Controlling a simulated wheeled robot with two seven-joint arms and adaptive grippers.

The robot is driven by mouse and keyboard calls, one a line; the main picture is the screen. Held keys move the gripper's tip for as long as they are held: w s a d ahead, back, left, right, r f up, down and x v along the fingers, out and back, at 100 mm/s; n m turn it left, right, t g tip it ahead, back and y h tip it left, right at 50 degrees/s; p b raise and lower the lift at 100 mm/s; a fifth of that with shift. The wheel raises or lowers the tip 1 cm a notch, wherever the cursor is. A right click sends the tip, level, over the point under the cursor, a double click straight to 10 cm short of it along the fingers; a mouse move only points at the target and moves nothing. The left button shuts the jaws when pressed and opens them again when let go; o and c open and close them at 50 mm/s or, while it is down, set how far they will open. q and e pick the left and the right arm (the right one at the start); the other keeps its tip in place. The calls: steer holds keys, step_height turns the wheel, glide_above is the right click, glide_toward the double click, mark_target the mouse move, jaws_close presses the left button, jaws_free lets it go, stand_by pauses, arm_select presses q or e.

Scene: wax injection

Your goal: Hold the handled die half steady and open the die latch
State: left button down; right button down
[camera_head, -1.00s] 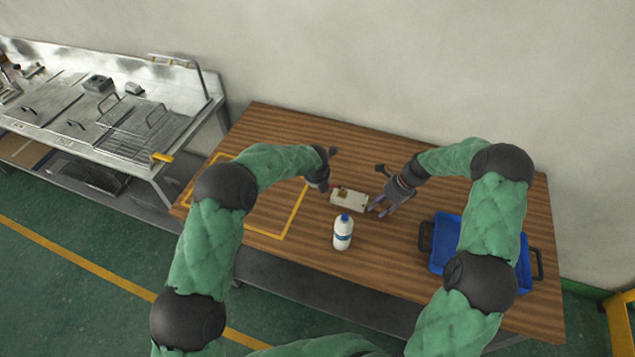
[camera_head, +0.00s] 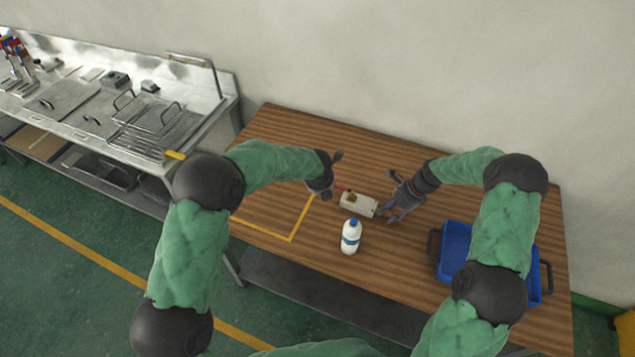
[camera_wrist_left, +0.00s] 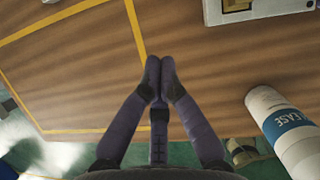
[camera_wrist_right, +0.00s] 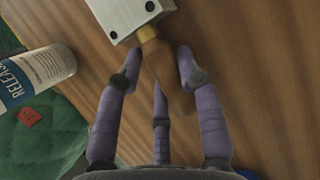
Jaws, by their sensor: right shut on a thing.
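The pale metal die (camera_head: 360,205) lies on the wooden table between my grippers, with a brass-coloured latch piece (camera_head: 350,197) on top. The die also shows at the top edge of the left wrist view (camera_wrist_left: 275,8) and right wrist view (camera_wrist_right: 122,14). A brown handle (camera_wrist_right: 168,72) with a yellow collar sticks out of its right end. My right gripper (camera_head: 387,212) is shut on this handle, its fingers on both sides. My left gripper (camera_head: 326,196) is left of the die, apart from it. Its fingertips (camera_wrist_left: 160,62) meet with nothing between them.
A white bottle with a blue cap (camera_head: 350,238) stands just in front of the die. A blue crate (camera_head: 455,240) sits at the right of the table. Yellow tape (camera_head: 265,233) marks an area at the left. The back of the table is clear.

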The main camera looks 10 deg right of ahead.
arm_select(q)
steer(key=v, duration=0.3)
steer(key=a+v, duration=0.1)
steer(key=v, duration=0.1)
steer(key=shift+w+r, duration=0.15)
steer(key=shift+r, duration=0.25)
arm_select(e)
steer(key=c, duration=0.7)
jaws_free()
steer(key=shift+c, duration=0.2)
